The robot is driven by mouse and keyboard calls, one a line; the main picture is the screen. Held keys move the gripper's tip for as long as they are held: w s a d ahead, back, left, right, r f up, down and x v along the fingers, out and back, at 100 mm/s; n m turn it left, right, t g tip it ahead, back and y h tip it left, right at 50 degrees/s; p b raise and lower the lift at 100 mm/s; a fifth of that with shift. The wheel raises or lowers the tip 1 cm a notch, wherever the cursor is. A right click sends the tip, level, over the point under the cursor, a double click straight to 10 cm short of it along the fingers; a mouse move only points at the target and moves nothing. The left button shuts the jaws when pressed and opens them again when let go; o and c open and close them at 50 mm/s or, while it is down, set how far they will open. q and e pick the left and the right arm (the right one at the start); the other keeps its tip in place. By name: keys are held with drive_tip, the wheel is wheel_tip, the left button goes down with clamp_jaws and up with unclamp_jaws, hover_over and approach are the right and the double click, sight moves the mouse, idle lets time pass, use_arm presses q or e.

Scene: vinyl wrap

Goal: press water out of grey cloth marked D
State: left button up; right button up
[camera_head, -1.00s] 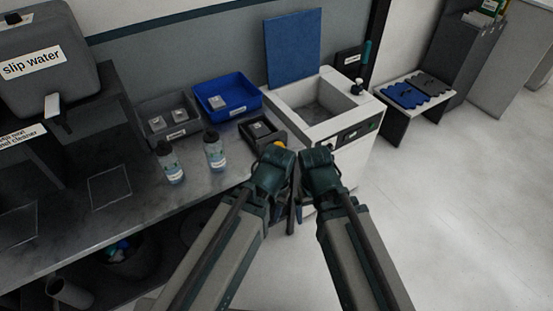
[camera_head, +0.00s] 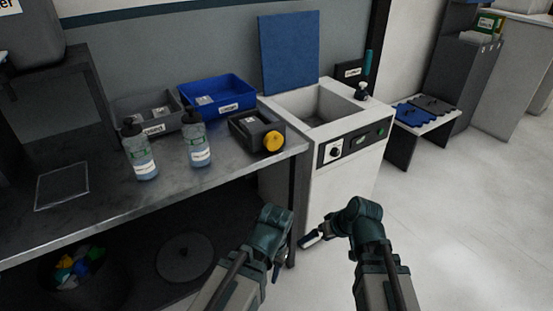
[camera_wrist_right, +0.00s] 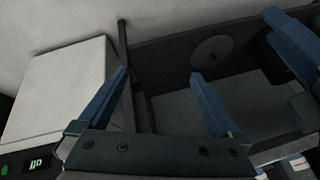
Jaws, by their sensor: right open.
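The grey cloth (camera_head: 432,103) appears to lie on the white-topped stand at right, beside a dark blue cloth (camera_head: 412,115). It is small and no letter on it can be read. My right gripper (camera_head: 312,238) is open and empty, low in front of the white sink cabinet, far from the cloths. In the wrist view its two blue fingers (camera_wrist_right: 157,88) stand apart with nothing between them. My left gripper (camera_head: 277,266) is low by the bench's front corner; its jaws are unclear.
The white cabinet (camera_head: 302,190) holds an open basin and a control panel. Two bottles (camera_head: 198,140), a blue tray (camera_head: 236,97) and a grey tray (camera_head: 165,123) stand on the bench (camera_head: 110,195). A round lid (camera_head: 185,258) lies below. The floor at right is clear.

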drive_tip(key=w+a+r+n+t+y, duration=0.1)
drive_tip(key=w+r+t+y, duration=0.1)
drive_tip(key=r, duration=0.4)
drive_tip(key=w+a+r+n+t+y, duration=0.1)
drive_tip(key=w+a+r+t+y, duration=0.1)
drive_tip(key=w+r+t, duration=0.2)
drive_tip(key=w+a+r+n+t+y, duration=0.1)
drive_tip(key=w+r+t, duration=0.3)
drive_tip(key=r, duration=0.5)
drive_tip(key=shift+a+t+y, duration=0.5)
drive_tip(key=shift+a+y, duration=0.1)
drive_tip(key=shift+a, duration=0.05)
drive_tip(key=shift+w, duration=0.15)
